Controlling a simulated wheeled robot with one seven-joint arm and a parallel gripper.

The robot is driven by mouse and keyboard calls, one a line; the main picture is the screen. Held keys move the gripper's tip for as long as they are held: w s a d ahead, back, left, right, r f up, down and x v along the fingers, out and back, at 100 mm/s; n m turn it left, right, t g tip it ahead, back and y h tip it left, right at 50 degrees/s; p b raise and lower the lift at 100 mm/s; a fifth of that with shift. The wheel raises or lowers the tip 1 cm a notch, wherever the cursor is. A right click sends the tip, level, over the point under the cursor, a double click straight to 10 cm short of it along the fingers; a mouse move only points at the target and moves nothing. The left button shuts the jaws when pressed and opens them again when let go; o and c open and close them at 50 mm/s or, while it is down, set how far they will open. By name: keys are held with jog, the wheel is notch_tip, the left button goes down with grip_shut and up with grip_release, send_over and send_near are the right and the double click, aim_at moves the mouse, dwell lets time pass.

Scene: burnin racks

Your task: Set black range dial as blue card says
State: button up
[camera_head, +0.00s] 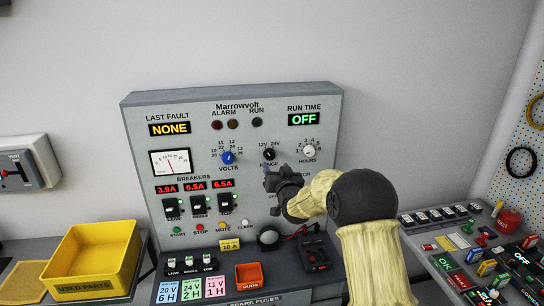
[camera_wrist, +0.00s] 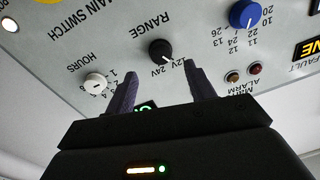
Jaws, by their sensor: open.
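The black range dial (camera_head: 269,154) is on the grey panel under the 12V and 24V marks. In the wrist view the dial (camera_wrist: 160,50) shows upside down, its white pointer apparently towards 12V. My gripper (camera_head: 270,176) is open and empty in front of the panel, just below the dial in the head view. In the wrist view its two fingers (camera_wrist: 160,72) reach towards the dial from both sides, apart from it as far as I can tell. The blue card (camera_head: 167,292) stands at the panel's foot and reads 20 V, 6 H.
The blue volts dial (camera_head: 228,157) is left of the range dial and the white hours dial (camera_head: 309,150) right. Green (camera_head: 191,289) and pink (camera_head: 215,287) cards stand beside the blue one. A yellow bin (camera_head: 95,260) is at left, a switch-covered bench at right.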

aim_at(271, 157)
jog(key=shift+p+x, duration=1.25)
jog(key=shift+x, duration=1.85)
jog(key=shift+c, duration=0.4)
jog(key=c, duration=0.9)
